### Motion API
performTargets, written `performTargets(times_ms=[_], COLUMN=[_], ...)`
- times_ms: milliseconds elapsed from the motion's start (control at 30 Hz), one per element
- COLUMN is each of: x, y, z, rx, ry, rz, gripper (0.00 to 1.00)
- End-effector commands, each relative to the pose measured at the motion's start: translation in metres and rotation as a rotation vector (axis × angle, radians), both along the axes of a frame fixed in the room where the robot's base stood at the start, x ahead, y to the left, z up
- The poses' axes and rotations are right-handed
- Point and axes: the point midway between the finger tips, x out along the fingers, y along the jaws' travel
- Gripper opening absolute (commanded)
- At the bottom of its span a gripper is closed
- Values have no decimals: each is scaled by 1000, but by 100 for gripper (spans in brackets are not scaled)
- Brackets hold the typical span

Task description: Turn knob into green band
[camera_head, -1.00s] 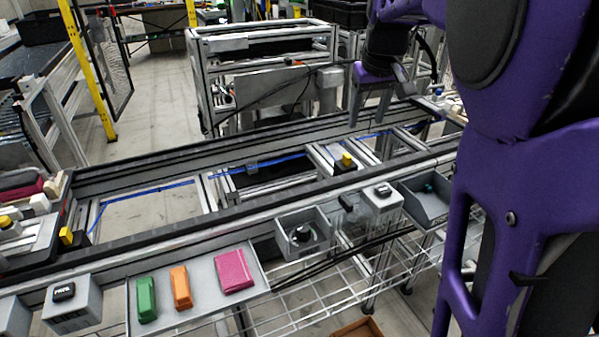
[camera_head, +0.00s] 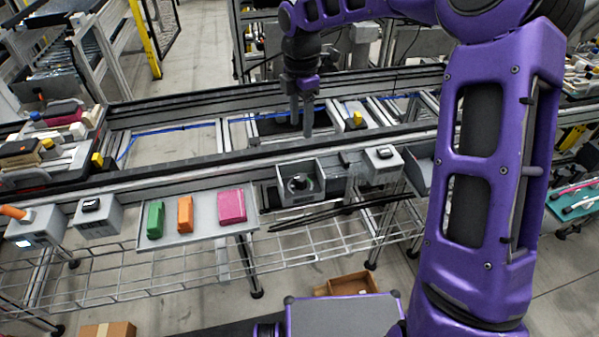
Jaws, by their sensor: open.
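My gripper (camera_head: 301,134) points down behind and above the fixture, over the rail. Its two grey fingers are apart with nothing between them, and it does not touch the knob.
A grey tray (camera_head: 190,238) with green, orange and pink blocks is left of the fixture. Grey boxes with black tops stand left (camera_head: 97,218) and right (camera_head: 383,166). A yellow knob (camera_head: 355,119) sits on the rail. Black cables hang below the fixture.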

Motion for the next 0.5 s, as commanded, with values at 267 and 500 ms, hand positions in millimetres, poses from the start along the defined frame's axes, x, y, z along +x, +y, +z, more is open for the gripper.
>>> performTargets(times_ms=[267,500], x=[-1,-2], y=[1,1], z=[-36,-89], rx=[2,2], ry=[5,5], rz=[8,7], gripper=[58,58])
